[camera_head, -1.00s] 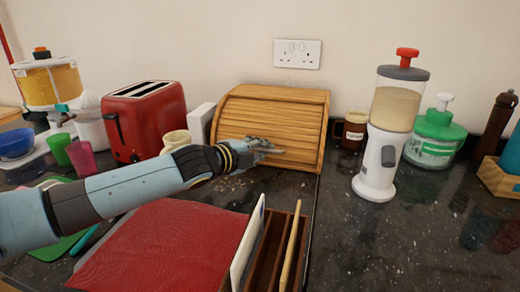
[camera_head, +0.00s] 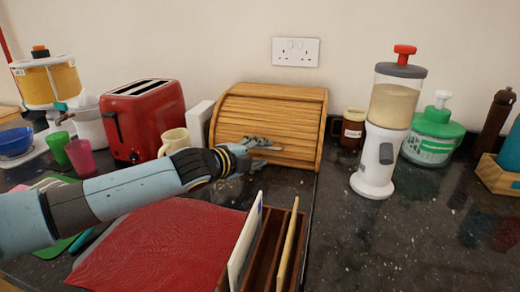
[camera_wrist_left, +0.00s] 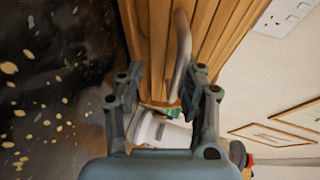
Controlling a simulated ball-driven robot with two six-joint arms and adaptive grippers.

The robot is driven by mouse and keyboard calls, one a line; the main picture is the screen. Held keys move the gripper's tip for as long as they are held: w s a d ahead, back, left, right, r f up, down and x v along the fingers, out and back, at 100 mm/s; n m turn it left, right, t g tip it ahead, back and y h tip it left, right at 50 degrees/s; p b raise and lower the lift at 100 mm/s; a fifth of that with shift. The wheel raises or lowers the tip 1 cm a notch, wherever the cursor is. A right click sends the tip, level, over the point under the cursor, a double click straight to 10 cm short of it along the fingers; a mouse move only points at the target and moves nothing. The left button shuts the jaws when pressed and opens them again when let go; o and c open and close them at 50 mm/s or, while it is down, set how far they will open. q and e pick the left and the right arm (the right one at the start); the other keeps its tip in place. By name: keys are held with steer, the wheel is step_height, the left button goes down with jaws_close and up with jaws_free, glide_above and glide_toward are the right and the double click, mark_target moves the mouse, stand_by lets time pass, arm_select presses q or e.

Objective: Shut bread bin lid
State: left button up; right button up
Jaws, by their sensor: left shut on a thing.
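The wooden bread bin (camera_head: 313,152) stands against the back wall, its slatted roll lid (camera_head: 270,105) covering the top and most of the visible front. My left gripper (camera_head: 258,143) is at the lower front of the lid, shut on the lid's grey handle. In the left wrist view, the handle (camera_wrist_left: 183,45) is a curved bar running between my left fingers (camera_wrist_left: 163,88), beside the wooden slats. My gripper and arm hide the lid's lower left edge, so I cannot tell whether a gap is left there. My right gripper is not in view.
A red toaster (camera_head: 142,120) and a cream mug (camera_head: 175,140) stand left of the bin. A brown mug (camera_head: 352,130) and a white dispenser (camera_head: 375,160) stand to its right. A red mat (camera_head: 160,245) and a wooden divided holder (camera_head: 270,245) lie in front.

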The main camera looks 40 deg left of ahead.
arm_select(q)
steer(key=shift+o, duration=0.3)
steer(key=shift+a+r, duration=0.1)
stand_by(0.5)
steer(key=v, duration=1.2)
